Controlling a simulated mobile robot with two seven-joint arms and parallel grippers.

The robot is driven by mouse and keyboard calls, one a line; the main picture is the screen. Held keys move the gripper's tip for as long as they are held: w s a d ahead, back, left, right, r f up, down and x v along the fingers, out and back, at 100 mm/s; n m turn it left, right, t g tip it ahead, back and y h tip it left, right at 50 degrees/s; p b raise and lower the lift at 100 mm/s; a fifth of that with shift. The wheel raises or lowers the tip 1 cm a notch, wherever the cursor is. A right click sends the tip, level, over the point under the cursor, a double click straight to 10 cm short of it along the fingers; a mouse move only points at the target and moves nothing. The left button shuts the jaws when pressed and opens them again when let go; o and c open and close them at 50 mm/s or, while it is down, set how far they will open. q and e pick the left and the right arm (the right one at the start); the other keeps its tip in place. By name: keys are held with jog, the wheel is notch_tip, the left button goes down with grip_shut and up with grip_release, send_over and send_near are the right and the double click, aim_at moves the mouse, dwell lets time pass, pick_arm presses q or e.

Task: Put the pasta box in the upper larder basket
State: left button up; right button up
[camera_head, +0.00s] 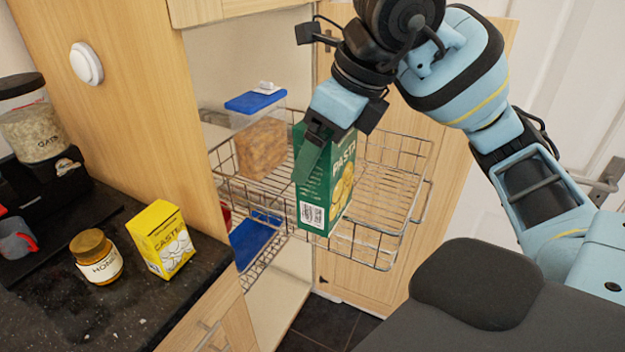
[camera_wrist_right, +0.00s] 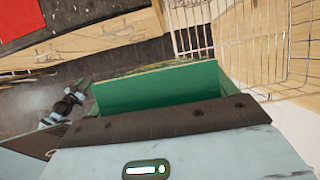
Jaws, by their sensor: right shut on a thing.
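The green pasta box (camera_head: 314,191) is upright in my right gripper (camera_head: 340,125), which is shut on its top. The box covers part of the near side of the pulled-out upper wire basket (camera_head: 409,233); how high it is over the basket I cannot tell. In the right wrist view the box (camera_wrist_right: 160,86) fills the jaws, and basket wires (camera_wrist_right: 235,40) lie beyond it at upper right. My left gripper is not in the head view. A small blue and black part in the right wrist view (camera_wrist_right: 68,104) looks like my left arm; its jaws are unclear.
A blue-lidded container (camera_head: 260,143) stands at the basket's left; the basket's right side looks empty. A lower basket (camera_head: 262,262) holds a blue item. A yellow box (camera_head: 161,239), honey jar (camera_head: 97,257) and dispenser (camera_head: 33,125) stand on the dark counter (camera_head: 95,312). The cabinet panel (camera_head: 140,90) rises left.

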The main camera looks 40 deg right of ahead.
jog(key=w+d, duration=0.3)
jog(key=w, duration=0.6)
jog(key=w+d, duration=0.3)
jog(key=w, duration=0.6)
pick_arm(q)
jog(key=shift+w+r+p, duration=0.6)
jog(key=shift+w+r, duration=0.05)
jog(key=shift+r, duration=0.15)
pick_arm(e)
notch_tip(320, 180, down, 11)
jog(key=w, duration=0.1)
jog(key=shift+a+f, duration=0.15)
jog(key=shift+f, duration=0.1)
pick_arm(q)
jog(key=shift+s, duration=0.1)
pick_arm(e)
jog(key=o, duration=1.3)
jog(key=shift+f, duration=0.15)
jog(key=shift+c, duration=0.2)
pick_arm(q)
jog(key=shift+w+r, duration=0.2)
pick_arm(e)
jog(key=v, duration=1.2)
